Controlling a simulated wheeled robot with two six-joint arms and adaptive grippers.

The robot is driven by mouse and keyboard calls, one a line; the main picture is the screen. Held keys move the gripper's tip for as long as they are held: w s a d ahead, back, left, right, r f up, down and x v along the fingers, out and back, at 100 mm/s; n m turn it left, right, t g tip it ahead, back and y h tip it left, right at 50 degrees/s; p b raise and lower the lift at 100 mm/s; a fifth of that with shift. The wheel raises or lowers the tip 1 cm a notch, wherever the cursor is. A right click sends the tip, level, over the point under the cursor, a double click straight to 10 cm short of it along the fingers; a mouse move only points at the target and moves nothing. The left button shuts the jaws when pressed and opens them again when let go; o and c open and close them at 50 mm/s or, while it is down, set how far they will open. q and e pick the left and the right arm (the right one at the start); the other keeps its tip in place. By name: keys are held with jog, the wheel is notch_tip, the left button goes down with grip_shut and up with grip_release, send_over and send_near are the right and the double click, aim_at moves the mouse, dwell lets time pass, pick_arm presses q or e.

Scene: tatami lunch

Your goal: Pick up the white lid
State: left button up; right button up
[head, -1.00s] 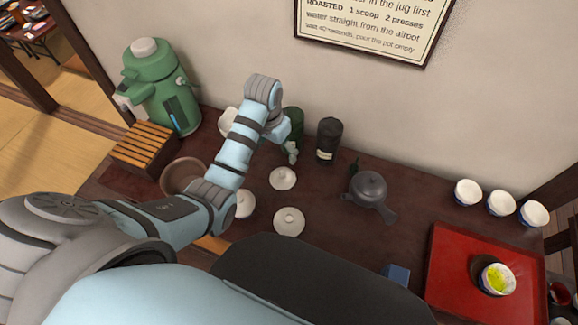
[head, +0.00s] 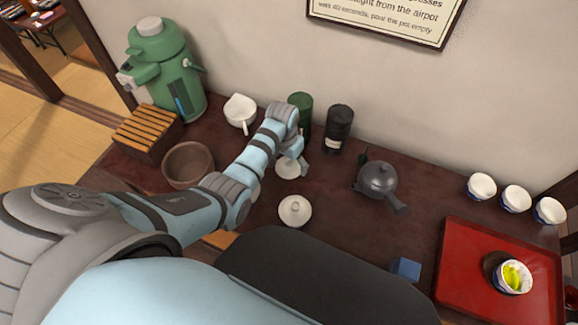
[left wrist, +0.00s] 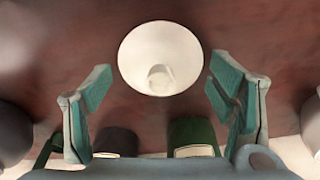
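In the left wrist view a white lid (left wrist: 145,45) lies beyond and between the fingers. My left gripper also shows there (left wrist: 158,85), open and empty, with its two green-padded fingers apart. It is over the table, and I cannot tell its exact height. My right gripper is not in view.
A green canister (head: 301,112) and a black canister (head: 338,128) stand just behind the gripper. A dark teapot (head: 378,180) is to the right, a white jug (head: 240,110) and a brown bowl (head: 187,163) to the left. A red tray (head: 470,245) lies at right.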

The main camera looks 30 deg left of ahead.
aim_at(289, 161)
pick_arm(q)
jog(key=c, duration=1)
jog(key=shift+s, duration=0.1)
jog(key=shift+c, duration=0.6)
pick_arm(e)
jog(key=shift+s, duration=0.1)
pick_arm(q)
jog(key=shift+r, duration=0.35)
jog(key=shift+c, duration=0.8)
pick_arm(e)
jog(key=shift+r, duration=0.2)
pick_arm(q)
notch_tip(289, 161, up, 19)
jog(key=p, duration=0.5)
jog(key=shift+r+p, duration=0.2)
jog(key=shift+p, duration=0.2)
grip_shut()
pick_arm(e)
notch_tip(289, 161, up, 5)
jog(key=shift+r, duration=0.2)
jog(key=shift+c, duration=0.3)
